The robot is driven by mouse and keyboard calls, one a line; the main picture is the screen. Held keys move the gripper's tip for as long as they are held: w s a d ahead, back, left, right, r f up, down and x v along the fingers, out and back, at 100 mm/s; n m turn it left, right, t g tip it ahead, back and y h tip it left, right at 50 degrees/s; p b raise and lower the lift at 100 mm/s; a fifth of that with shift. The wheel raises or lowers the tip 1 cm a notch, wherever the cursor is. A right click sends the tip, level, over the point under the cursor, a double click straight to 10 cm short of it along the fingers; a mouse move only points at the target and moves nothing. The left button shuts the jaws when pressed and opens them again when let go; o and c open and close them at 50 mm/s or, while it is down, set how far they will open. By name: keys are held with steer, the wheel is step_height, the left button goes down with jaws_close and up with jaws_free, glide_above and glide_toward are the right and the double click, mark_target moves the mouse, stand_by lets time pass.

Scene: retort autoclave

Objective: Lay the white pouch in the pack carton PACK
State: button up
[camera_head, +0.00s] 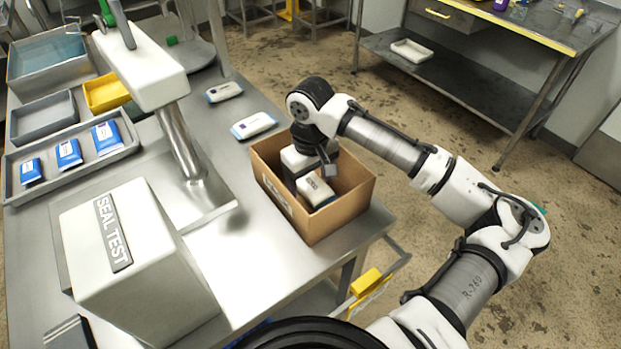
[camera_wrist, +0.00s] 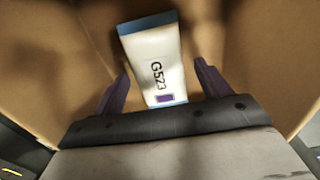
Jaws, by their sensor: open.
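The white pouch (camera_head: 315,190) with blue ends is inside the brown pack carton (camera_head: 318,224). In the wrist view the pouch (camera_wrist: 150,50) shows a G523 label and a small purple square. My gripper (camera_wrist: 160,85) reaches down into the carton, its fingers open. One finger is on each side of the pouch's near end, with gaps visible between them and the pouch. The carton walls (camera_wrist: 48,60) surround the gripper. In the head view my wrist hides part of the carton's inside, and the fingertips are hard to make out.
Two more white pouches (camera_head: 253,126) (camera_head: 224,92) lie on the steel table behind the carton. A grey tray (camera_head: 75,178) holds blue-and-white pouches at left. The SEAL TEST box (camera_head: 135,260) and a metal post (camera_head: 180,140) stand left of the carton. The carton is near the table's right edge.

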mark_target(311, 182)
step_height(311, 182, up, 12)
steer(key=b, duration=0.2)
stand_by(0.4)
